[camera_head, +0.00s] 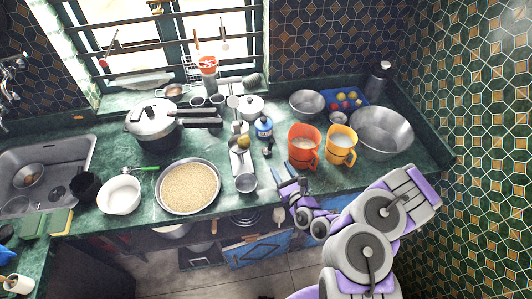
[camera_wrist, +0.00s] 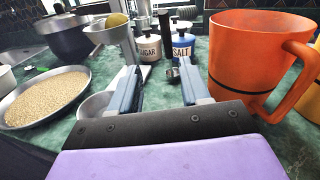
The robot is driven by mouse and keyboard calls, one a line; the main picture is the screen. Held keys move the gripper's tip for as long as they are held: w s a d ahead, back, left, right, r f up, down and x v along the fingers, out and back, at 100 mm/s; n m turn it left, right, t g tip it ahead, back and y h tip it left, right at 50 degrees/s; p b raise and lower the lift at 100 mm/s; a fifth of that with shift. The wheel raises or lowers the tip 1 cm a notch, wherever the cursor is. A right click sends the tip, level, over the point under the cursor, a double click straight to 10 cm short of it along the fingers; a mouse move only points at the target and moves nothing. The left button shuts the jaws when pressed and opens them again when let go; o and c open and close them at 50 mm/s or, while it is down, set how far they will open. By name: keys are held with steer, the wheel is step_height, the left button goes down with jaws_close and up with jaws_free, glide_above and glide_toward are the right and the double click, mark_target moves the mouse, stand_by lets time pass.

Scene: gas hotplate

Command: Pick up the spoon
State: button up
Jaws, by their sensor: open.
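My gripper (camera_head: 291,175) is open and empty over the front of the counter, left of the orange mug (camera_head: 304,147). In the wrist view its two fingers (camera_wrist: 158,72) are spread apart. A dark, slim utensil (camera_head: 267,150) stands or lies in front of the blue salt jar (camera_head: 264,126); it may be the spoon, but it is too small to tell. In the wrist view a dark upright handle (camera_wrist: 164,32) shows beyond the fingers, between the sugar jar (camera_wrist: 148,45) and the salt jar (camera_wrist: 182,46). A green-handled utensil (camera_head: 146,168) lies near the white bowl.
A small metal bowl (camera_head: 245,183) and a grain-filled pan (camera_head: 188,187) are left of my gripper. A yellow mug (camera_head: 341,145) and large steel bowl (camera_head: 381,132) stand right. Some green counter is clear around the fingers.

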mark_target(269, 147)
steer(key=b+x, duration=0.1)
steer(key=x, duration=0.3)
steer(key=b+x, duration=0.1)
steer(key=x, duration=0.3)
steer(key=d+b+x, duration=0.1)
steer(key=x, duration=0.3)
steer(key=shift+w+a+f, duration=0.2)
steer(key=shift+w+f, duration=0.05)
steer(key=shift+w, duration=0.4)
steer(key=shift+w+d+r+b, duration=0.2)
steer(key=shift+w+d+b, duration=0.1)
steer(key=shift+w, duration=0.25)
steer(key=shift+a+f, duration=0.1)
steer(key=shift+a, duration=0.45)
steer(key=shift+c, duration=0.4)
steer(key=shift+a, duration=0.4)
steer(key=c, duration=0.3)
steer(key=shift+d, duration=0.7)
jaws_close()
